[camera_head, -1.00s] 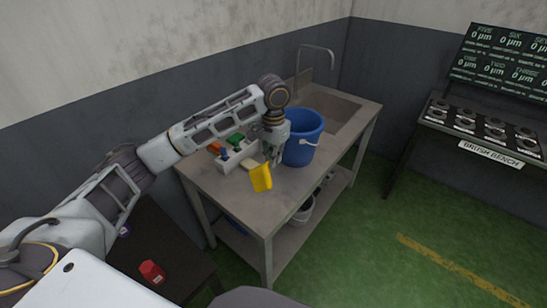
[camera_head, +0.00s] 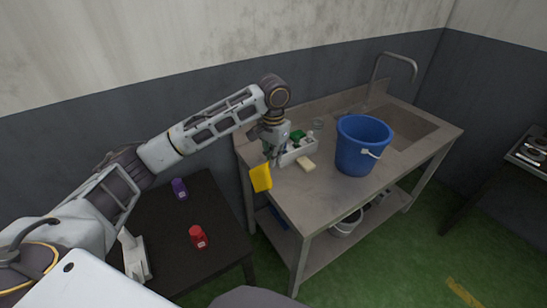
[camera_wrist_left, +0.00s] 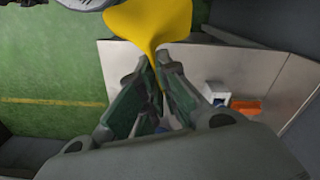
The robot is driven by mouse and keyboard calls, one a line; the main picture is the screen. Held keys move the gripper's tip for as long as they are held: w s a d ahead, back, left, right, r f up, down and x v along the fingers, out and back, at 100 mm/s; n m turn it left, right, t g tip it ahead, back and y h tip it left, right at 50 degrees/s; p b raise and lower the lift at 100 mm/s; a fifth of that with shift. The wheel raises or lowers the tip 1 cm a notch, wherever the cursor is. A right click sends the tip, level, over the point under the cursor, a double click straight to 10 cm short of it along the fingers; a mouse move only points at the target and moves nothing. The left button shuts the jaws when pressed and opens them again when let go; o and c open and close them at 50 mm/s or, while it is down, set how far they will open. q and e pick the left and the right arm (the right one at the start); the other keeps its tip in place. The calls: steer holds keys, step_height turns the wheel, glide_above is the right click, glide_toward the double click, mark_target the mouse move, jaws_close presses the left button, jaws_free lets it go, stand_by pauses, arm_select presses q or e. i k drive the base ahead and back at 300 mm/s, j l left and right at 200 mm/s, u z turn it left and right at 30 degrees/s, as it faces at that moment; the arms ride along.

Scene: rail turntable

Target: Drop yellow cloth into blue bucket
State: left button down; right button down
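The yellow cloth (camera_head: 261,177) hangs down from my left gripper (camera_head: 272,158), in front of the left end of the metal sink bench. In the left wrist view the fingers (camera_wrist_left: 157,65) are shut on the cloth (camera_wrist_left: 150,22), which spreads out beyond their tips. The blue bucket (camera_head: 352,155) stands upright on the bench, well to the right of the gripper and apart from it. Its inside is mostly hidden by its near wall. My right gripper is not in view.
A white caddy (camera_head: 296,152) with a green item and a pale block (camera_head: 305,163) lie on the bench (camera_head: 312,190) between gripper and bucket. A dark table (camera_head: 165,225) at the left holds a red bottle (camera_head: 198,236) and a purple one (camera_head: 179,188). A curved tap (camera_head: 397,57) stands behind the sink.

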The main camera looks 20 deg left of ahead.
mark_target(361, 139)
steer(key=u, duration=0.45)
steer(key=l+u, duration=0.1)
steer(key=u, duration=0.3)
steer(key=k+u, duration=0.1)
steer(key=u, duration=0.8)
steer(key=k+u, duration=0.1)
steer(key=u, duration=0.75)
steer(key=k+u, duration=0.15)
steer(key=u, duration=0.3)
steer(key=k+l+u, duration=0.15)
steer(key=u, duration=0.25)
steer(key=k+u, duration=0.55)
steer(key=u, duration=0.2)
steer(key=k+l+u, duration=0.1)
steer(key=k+u, duration=0.45)
